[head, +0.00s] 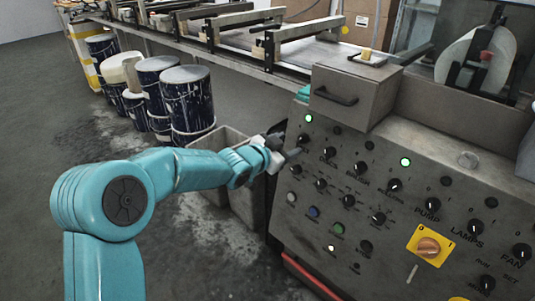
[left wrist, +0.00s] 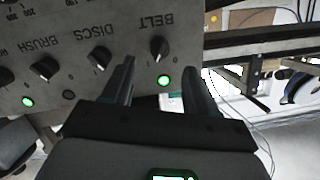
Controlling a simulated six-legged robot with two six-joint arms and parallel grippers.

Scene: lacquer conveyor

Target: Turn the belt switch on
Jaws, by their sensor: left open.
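The belt switch (left wrist: 158,47) is a black rotary knob under the word BELT, which shows upside down in the left wrist view. The green lamp (left wrist: 164,81) beside it is lit. My left gripper (left wrist: 159,66) is open. Its two dark fingers stand on either side of the line to the knob, with nothing between them; I cannot tell whether they touch the panel. In the head view my left gripper (head: 286,153) is at the left edge of the control panel (head: 325,208), close to the belt knob (head: 304,138). My right gripper is not in view.
The panel carries several other knobs, small buttons and a red rotary switch (head: 428,247) on a yellow plate. A metal drawer box (head: 347,91) sits above it. A grey bin (head: 213,140) and dark paint drums (head: 188,104) stand left. A conveyor frame (head: 240,58) runs behind.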

